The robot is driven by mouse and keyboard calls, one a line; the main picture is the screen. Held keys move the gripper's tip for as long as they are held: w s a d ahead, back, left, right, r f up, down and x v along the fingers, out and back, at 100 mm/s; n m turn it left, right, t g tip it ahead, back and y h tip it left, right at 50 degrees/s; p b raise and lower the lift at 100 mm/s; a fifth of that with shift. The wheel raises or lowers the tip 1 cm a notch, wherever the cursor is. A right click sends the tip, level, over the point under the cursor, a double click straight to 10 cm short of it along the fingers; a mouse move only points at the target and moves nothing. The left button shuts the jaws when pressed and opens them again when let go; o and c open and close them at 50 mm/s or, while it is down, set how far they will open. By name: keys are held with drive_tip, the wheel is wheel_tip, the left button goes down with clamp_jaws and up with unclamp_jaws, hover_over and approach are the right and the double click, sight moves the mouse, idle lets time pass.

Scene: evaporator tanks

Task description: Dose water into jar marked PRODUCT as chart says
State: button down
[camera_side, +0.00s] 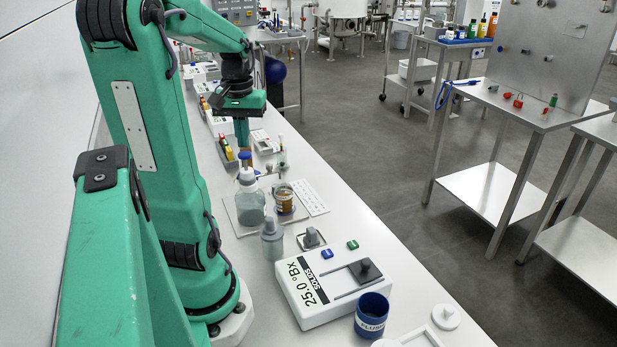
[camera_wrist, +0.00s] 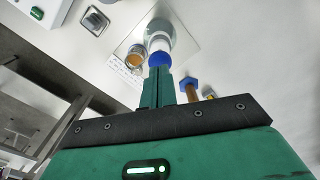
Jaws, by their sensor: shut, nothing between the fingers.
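A pale grey dispenser bottle (camera_side: 250,207) with a white neck and blue top (camera_side: 246,158) stands upright on a light mat. In the wrist view, the bottle (camera_wrist: 160,38) and its blue top (camera_wrist: 160,58) lie just beyond my fingertips. My gripper (camera_side: 242,144) is shut and empty directly over the blue top; whether it touches cannot be told. A jar with amber contents (camera_side: 284,200) stands right of the bottle, and also shows in the wrist view (camera_wrist: 135,60). Its label is too small to read. A white printed card (camera_side: 310,197) lies beside it; its text is unreadable.
A grey bottle (camera_side: 272,240) stands in front of the mat. A white instrument (camera_side: 320,300) reads 25.0 °Bx, marked SOLIDS. A dark blue cup (camera_side: 371,318) appears marked FLUSH. Small racks crowd the bench behind.

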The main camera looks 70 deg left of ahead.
drive_tip(key=shift+r, duration=2.5)
drive_tip(key=shift+w+d, duration=0.4)
drive_tip(key=shift+d, duration=0.05)
drive_tip(key=w+d+f+m+t, duration=0.1)
drive_tip(key=d+m, duration=0.5)
drive_tip(key=d, duration=0.6)
drive_tip(key=w+d+f+m+t, duration=0.1)
drive_tip(key=w+d+m+t, duration=0.3)
drive_tip(key=d, duration=0.8)
drive_tip(key=shift+d+f+m+t, duration=0.25)
drive_tip(key=shift+d+m+t, duration=0.05)
drive_tip(key=shift+m, duration=0.7)
